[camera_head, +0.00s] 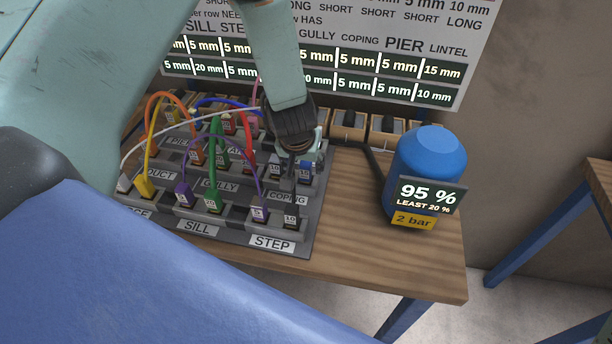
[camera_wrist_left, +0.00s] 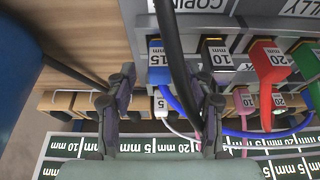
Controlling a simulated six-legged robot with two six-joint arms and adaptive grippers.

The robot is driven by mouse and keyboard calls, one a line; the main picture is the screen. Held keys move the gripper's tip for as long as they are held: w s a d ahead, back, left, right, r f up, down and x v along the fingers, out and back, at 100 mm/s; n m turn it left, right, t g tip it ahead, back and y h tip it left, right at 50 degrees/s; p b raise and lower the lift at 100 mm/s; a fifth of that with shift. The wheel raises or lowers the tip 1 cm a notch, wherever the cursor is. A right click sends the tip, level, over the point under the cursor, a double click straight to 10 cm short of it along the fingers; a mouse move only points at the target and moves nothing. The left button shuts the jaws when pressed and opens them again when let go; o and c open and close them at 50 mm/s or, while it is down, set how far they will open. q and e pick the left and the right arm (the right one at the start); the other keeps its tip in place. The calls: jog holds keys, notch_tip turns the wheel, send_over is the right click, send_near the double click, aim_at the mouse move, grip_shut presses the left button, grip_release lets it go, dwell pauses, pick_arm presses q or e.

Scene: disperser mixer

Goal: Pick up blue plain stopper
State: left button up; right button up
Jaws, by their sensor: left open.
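A blue stopper marked 15 (camera_wrist_left: 158,66) sits in the grey rack near its COPING label in the left wrist view. It also shows in the head view (camera_head: 305,170), just below my gripper. A blue cable runs close by it, and I cannot tell whether it joins this stopper. My left gripper (camera_wrist_left: 165,112) is open, with one finger on each side of the space in front of the blue stopper. In the head view the gripper (camera_head: 303,150) is over the rack's back right part, and its fingers are partly hidden.
A thick black cable (camera_wrist_left: 176,50) crosses between the fingers in the wrist view. A blue tank (camera_head: 430,155) stands right of the rack. The table's front right (camera_head: 380,260) is clear.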

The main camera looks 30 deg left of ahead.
aim_at(306, 176)
pick_arm(q)
jog(key=x, duration=0.4)
jog(key=shift+w+f, duration=0.1)
jog(key=shift+a, duration=0.1)
jog(key=shift+w, duration=0.1)
jog(key=c, duration=1.1)
grip_shut()
